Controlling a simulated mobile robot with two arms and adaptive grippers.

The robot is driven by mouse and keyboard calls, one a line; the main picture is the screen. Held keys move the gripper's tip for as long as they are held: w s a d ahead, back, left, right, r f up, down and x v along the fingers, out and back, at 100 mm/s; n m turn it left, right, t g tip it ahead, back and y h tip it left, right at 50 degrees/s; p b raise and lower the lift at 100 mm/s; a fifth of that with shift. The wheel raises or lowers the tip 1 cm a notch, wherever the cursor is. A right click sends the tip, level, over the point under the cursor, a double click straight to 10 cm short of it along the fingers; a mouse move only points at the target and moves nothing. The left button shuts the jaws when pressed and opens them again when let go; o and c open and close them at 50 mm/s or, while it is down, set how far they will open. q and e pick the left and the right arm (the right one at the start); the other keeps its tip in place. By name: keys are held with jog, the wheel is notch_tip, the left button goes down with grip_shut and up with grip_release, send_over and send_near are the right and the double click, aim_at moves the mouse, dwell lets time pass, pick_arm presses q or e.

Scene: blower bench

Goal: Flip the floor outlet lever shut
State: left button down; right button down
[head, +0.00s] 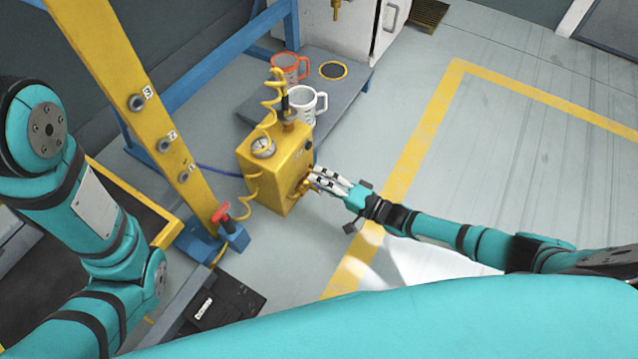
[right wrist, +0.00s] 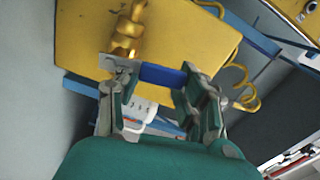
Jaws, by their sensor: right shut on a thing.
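A yellow box (head: 272,178) with a round gauge (head: 263,147) stands on the floor. A brass outlet fitting (head: 305,186) sticks out low on its right side; the right wrist view shows it closely (right wrist: 125,35). A blue lever (right wrist: 162,75) lies beside the brass fitting, roughly crosswise to it. My right gripper (head: 318,180) is at this side of the box, and its fingers (right wrist: 158,92) are shut on the blue lever. The fingers partly hide the lever's ends. My left arm shows at the left, but its gripper is out of view.
A red handle (head: 220,212) sits on the blue foot of a yellow post (head: 120,85). A yellow coiled hose (head: 270,100) rises above the box. Behind it, a white jug (head: 303,104) and an orange jug (head: 289,67) stand on a grey platform. The floor at right is clear.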

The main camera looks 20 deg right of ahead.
jog(key=shift+w+d+f+m, duration=0.2)
jog(key=shift+d+m, duration=0.2)
jog(key=shift+m, duration=0.5)
jog(key=c, duration=1)
grip_release()
jog(key=shift+o, duration=1.4)
jog(key=shift+r, duration=0.1)
jog(key=v, duration=1.2)
jog(key=shift+a+r, duration=0.1)
